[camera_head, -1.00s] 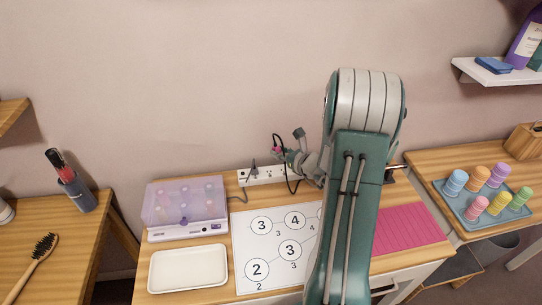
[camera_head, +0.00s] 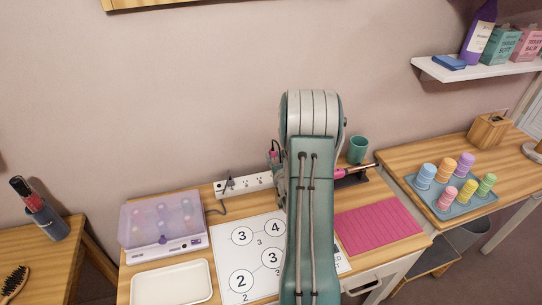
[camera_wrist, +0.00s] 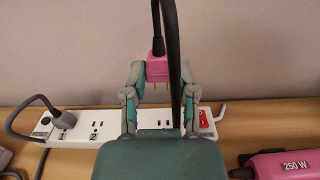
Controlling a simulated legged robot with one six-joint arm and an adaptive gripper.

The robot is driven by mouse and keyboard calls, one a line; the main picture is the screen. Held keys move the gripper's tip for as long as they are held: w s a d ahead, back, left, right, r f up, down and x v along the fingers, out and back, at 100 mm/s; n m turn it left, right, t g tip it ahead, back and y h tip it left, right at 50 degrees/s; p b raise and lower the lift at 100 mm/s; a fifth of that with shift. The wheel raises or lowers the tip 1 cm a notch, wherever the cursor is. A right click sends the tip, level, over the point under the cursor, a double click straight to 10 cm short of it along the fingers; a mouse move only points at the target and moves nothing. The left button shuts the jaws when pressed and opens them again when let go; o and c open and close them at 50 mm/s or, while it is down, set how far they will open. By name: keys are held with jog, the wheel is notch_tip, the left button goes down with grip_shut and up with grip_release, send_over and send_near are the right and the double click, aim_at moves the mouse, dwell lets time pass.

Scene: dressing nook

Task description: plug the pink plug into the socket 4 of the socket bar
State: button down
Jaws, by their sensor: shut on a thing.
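The pink plug (camera_wrist: 158,68) is gripped between the two fingers of my gripper (camera_wrist: 160,75), prongs pointing down, with its dark cord rising from its top. In the wrist view it appears above the white socket bar (camera_wrist: 75,122), with its prongs visible and apart from the bar. The bar also shows in the head view (camera_head: 230,187). Labels 1 and 2 are readable; my wrist hides the lower right part, and I cannot read a label 4. A grey plug (camera_wrist: 42,117) sits at socket 1. In the head view the pink plug (camera_head: 272,157) shows beside my arm.
A red switch (camera_wrist: 208,117) is at the bar's right end. A pink tool marked 250 W (camera_wrist: 280,163) lies to the right. A lilac-lidded box (camera_head: 160,222), white tray (camera_head: 172,285), number sheet (camera_head: 228,262) and pink mat (camera_head: 378,228) occupy the desk. A dark cord hangs near my fingers.

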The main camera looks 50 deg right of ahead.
jog(key=shift+f, duration=2.9)
jog(key=shift+s+f, duration=0.1)
jog(key=shift+f, duration=1.4)
jog(key=shift+c, duration=1.7)
grip_release()
jog(key=v, duration=1.2)
jog(key=shift+r, duration=0.1)
